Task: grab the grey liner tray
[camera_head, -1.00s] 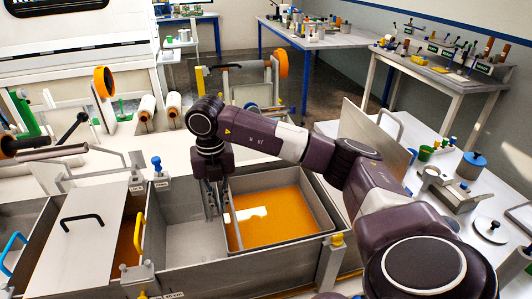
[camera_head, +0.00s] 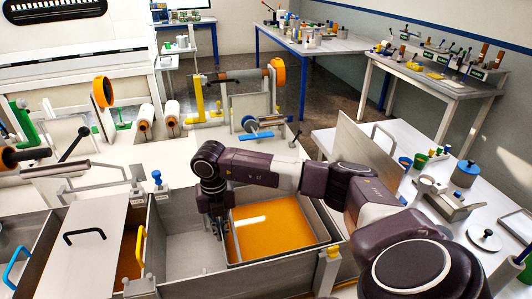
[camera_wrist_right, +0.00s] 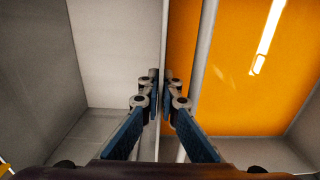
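The grey liner tray (camera_head: 235,247) sits in the right part of the long metal bath and holds orange resin (camera_head: 272,228). It also shows in the right wrist view (camera_wrist_right: 163,40), where its left wall runs upright between my fingers. My right gripper (camera_head: 221,233) points down at this left wall. In the right wrist view its fingertips (camera_wrist_right: 160,92) are close together, one on each side of the rim, and look closed on it. The tray appears level and rests in the bath. My left gripper is not in view.
The bath has an empty bay (camera_head: 185,255) left of the tray. A grey lid with a black handle (camera_head: 85,236) lies farther left. A yellow-topped post (camera_head: 333,251) stands at the front right. An upright panel (camera_head: 365,155) and side bench with pots are to the right.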

